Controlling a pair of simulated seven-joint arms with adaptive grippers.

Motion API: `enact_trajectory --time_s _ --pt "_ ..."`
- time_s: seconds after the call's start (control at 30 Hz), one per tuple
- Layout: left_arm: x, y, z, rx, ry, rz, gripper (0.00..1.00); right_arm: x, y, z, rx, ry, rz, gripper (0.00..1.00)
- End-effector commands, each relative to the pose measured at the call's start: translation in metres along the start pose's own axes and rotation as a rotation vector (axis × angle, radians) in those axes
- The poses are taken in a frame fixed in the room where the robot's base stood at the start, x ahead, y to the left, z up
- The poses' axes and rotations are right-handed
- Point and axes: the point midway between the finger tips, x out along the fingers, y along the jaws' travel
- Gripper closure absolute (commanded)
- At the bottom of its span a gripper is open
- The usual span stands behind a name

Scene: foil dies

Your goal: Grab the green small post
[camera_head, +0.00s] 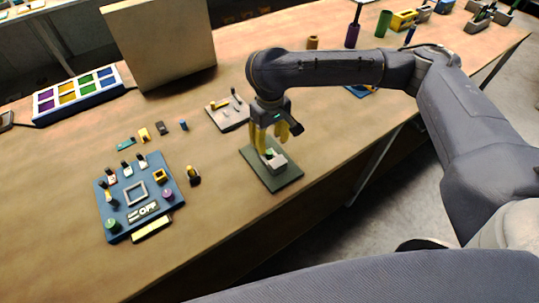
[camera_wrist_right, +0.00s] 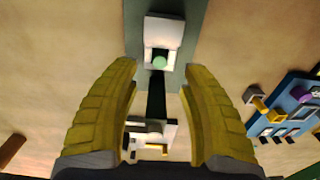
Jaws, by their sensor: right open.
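The small green post (camera_head: 268,154) stands in a pale grey block (camera_head: 277,163) on a dark green plate (camera_head: 285,179). In the right wrist view its round green top (camera_wrist_right: 160,62) shows against the white block (camera_wrist_right: 163,30). My right gripper (camera_head: 266,148) has yellow fingers and points down over the block. It is open, and in the right wrist view the post's top lies between the two fingertips (camera_wrist_right: 159,72). The fingers partly hide the post in the head view; whether they touch it I cannot tell. My left gripper is not in view.
A blue board (camera_head: 121,205) with pegs and knobs lies to the left. A grey plate (camera_head: 226,115) with small fittings lies just behind. A beige panel (camera_head: 160,45) and a tray with coloured compartments (camera_head: 78,97) stand farther back. A larger green cylinder (camera_head: 383,23) stands at the back right.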

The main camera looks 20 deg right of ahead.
Motion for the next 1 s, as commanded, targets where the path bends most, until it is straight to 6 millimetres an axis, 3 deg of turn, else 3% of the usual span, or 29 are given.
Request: enact_trajectory --time_s 0.37,0.8,1.0 --pt "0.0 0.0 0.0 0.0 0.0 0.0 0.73 0.014 0.0 -0.001 0.0 0.0 0.0 0.55" --pt "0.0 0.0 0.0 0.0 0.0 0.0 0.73 0.054 -0.001 -0.003 0.001 -0.001 -0.001 0.55" --pt "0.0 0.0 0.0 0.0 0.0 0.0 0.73 0.061 0.0 -0.003 0.001 0.0 0.0 0.55"
